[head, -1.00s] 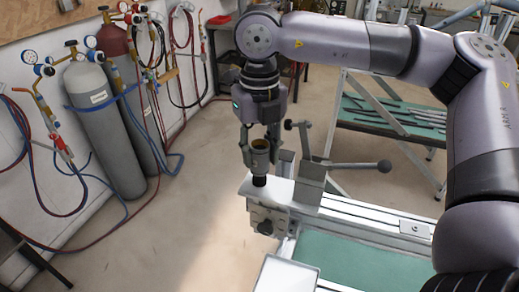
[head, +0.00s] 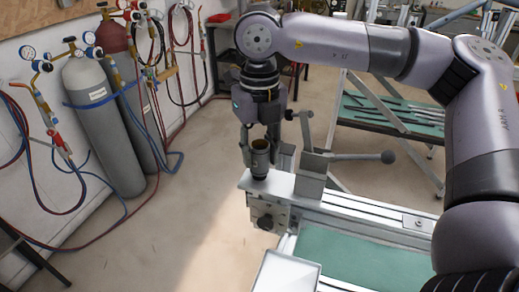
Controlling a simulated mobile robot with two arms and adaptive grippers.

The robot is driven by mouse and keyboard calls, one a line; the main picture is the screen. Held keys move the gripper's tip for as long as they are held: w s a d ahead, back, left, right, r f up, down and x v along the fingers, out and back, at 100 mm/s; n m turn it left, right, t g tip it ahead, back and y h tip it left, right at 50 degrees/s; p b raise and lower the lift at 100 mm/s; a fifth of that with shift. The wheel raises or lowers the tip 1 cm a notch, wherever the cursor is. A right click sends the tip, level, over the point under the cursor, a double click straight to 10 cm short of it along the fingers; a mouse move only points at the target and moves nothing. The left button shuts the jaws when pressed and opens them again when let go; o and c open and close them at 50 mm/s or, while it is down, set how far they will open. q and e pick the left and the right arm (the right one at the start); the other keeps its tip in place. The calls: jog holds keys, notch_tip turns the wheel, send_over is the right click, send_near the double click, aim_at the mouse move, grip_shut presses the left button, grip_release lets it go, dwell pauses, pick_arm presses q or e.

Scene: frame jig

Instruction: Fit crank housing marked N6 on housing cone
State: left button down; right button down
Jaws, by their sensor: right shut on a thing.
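The crank housing (head: 260,158) is a small, dark olive-grey cylinder with an open top, held upright. My right gripper (head: 260,153) points down and is shut on it, with a finger on each side. The housing is at the left end of the frame jig (head: 279,184). The black housing cone (head: 259,178) shows only as a dark band under the housing; most of it is hidden. I cannot tell whether the housing is fully seated. The mark on the housing is too small to read. My left gripper is not in view.
Gas cylinders (head: 105,125) with hoses stand along the left wall. A green-topped bench (head: 395,115) is behind. The floor left of the jig is clear.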

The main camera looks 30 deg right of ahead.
jog(key=shift+f+b, duration=0.7)
jog(key=shift+f, duration=0.15)
jog(key=c, duration=1.1)
grip_release()
notch_tip(320, 180, up, 12)
jog(key=shift+r, duration=0.1)
